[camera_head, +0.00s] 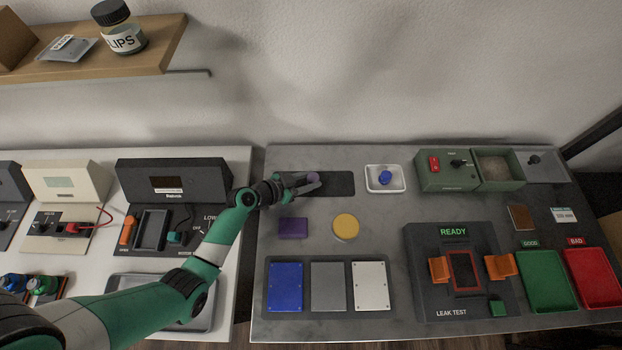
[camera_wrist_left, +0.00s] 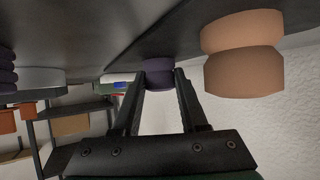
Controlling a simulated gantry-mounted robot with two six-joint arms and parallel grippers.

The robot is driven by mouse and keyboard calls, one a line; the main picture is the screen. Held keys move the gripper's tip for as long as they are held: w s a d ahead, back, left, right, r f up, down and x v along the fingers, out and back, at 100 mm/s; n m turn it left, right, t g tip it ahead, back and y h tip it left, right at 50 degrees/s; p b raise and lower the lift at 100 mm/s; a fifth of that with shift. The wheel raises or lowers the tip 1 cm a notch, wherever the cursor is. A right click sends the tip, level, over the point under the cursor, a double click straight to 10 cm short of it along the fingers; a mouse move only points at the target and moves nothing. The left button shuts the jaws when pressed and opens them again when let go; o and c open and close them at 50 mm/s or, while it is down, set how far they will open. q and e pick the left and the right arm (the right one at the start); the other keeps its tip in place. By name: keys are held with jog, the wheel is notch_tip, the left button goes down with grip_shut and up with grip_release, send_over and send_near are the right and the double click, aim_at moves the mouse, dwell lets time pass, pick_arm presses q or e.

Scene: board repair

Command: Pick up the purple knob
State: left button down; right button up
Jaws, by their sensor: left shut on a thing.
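The purple knob (camera_head: 313,177) is at the dark mat (camera_head: 340,184) near the back of the grey table. My left gripper (camera_head: 308,184) reaches it from the left, and its fingers are shut on the knob. In the left wrist view the knob (camera_wrist_left: 158,73) sits between the two fingertips (camera_wrist_left: 158,80), against the dark surface. I cannot tell whether there is a gap under it. My right gripper is not in view.
A tan two-tier knob (camera_wrist_left: 243,62) stands close beside the fingers in the wrist view. A white tray with a blue knob (camera_head: 385,177) is right of the mat. A purple block (camera_head: 293,228) and yellow disc (camera_head: 346,227) lie in front. The leak tester (camera_head: 455,305) stands right.

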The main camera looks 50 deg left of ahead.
aim_at(309, 179)
pick_arm(q)
notch_tip(309, 179, up, 4)
jog(key=shift+f+p, duration=0.1)
jog(key=shift+p, duration=0.75)
jog(key=s+d+r+p, duration=0.5)
jog(key=s+d+r, duration=0.2)
jog(key=d+r, duration=0.2)
jog(key=d, duration=0.2)
jog(key=shift+s+d+p, duration=0.4)
